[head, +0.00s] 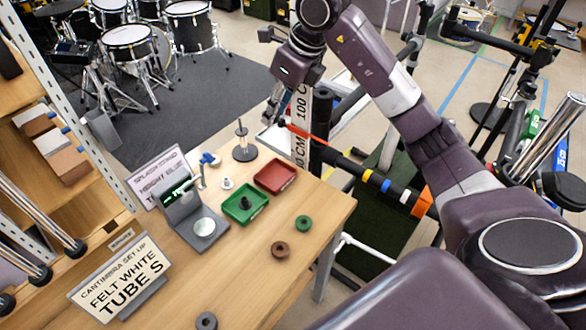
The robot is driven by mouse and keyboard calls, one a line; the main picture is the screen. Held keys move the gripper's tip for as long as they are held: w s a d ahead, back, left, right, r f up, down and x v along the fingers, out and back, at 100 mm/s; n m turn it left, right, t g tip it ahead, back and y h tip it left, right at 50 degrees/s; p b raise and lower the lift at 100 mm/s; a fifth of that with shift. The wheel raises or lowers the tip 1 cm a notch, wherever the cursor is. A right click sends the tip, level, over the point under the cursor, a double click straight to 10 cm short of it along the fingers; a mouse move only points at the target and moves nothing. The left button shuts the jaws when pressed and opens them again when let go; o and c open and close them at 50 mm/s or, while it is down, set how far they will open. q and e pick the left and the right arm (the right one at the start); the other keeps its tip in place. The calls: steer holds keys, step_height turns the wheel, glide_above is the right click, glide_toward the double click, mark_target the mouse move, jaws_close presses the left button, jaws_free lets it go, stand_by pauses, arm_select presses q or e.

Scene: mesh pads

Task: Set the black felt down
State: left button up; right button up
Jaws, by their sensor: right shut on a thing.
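My right gripper (276,112) is above and beyond the table's far edge, pointing down. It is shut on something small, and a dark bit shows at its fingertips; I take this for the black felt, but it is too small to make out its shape. On the table (262,285), a green tray (232,216) holds a small black piece (246,202). A red tray (276,176) beside it looks empty. A brown ring (272,250), a green ring (296,223) and a dark grey ring (198,321) lie on the wood. My left gripper is not in view.
A black-based spindle stand (244,154) stands near the far edge. A grey device (193,218) with a pale disc, a small white piece (228,184) and two signs (115,276) occupy the left. A measuring post (300,120) rises beside my gripper. The near tabletop is mostly clear.

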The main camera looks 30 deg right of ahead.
step_height(320, 180, down, 7)
steer(key=p, duration=0.1)
glide_above(276, 178)
steer(key=s, duration=0.1)
steer(key=f, duration=0.7)
steer(key=shift+s+d+f, duration=0.15)
steer(key=shift+d+f, duration=0.1)
steer(key=shift+f, duration=1.05)
step_height(276, 178, down, 3)
steer(key=shift+f+p, duration=0.15)
steer(key=shift+p, duration=0.15)
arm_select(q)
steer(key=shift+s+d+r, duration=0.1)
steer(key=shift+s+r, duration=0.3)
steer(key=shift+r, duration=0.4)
arm_select(e)
steer(key=shift+d, duration=0.1)
steer(key=shift+f, duration=0.1)
steer(key=shift+f, duration=0.15)
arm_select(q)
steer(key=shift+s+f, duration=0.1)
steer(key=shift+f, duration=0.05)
arm_select(e)
steer(key=o, duration=0.4)
